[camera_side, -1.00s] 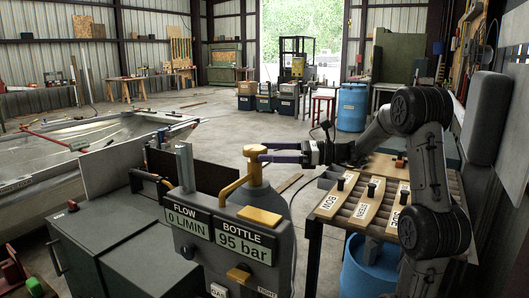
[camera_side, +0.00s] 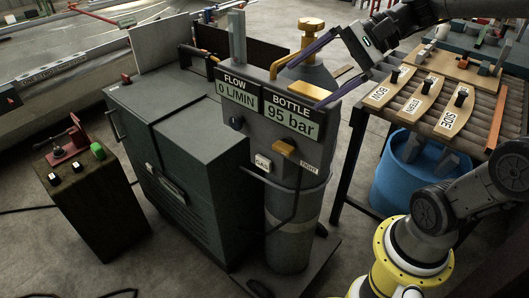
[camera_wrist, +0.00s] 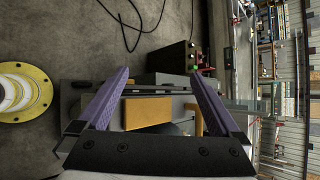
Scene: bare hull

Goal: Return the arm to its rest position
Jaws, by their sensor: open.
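My gripper (camera_side: 303,85) reaches in from the upper right in the side view, its two purple fingers spread and pointing left. In the wrist view my gripper (camera_wrist: 160,75) is open, with nothing clasped between the fingertips. The fingers are near the grey gauge panel (camera_side: 232,122), which reads FLOW 0 L/MIN and BOTTLE 95 bar. The yellow valve top (camera_side: 310,27) is behind the upper finger. A yellow block (camera_wrist: 147,111) appears between the fingers in the wrist view. I cannot tell whether either finger touches anything.
A grey bottle (camera_side: 292,225) stands under the panel, beside a dark cabinet (camera_side: 180,140). On the right a slatted bench (camera_side: 465,60) holds plates marked BOW, STERN and SIDE, with a blue bin (camera_side: 405,175) below. A small control box (camera_side: 88,195) stands at left; floor in front is open.

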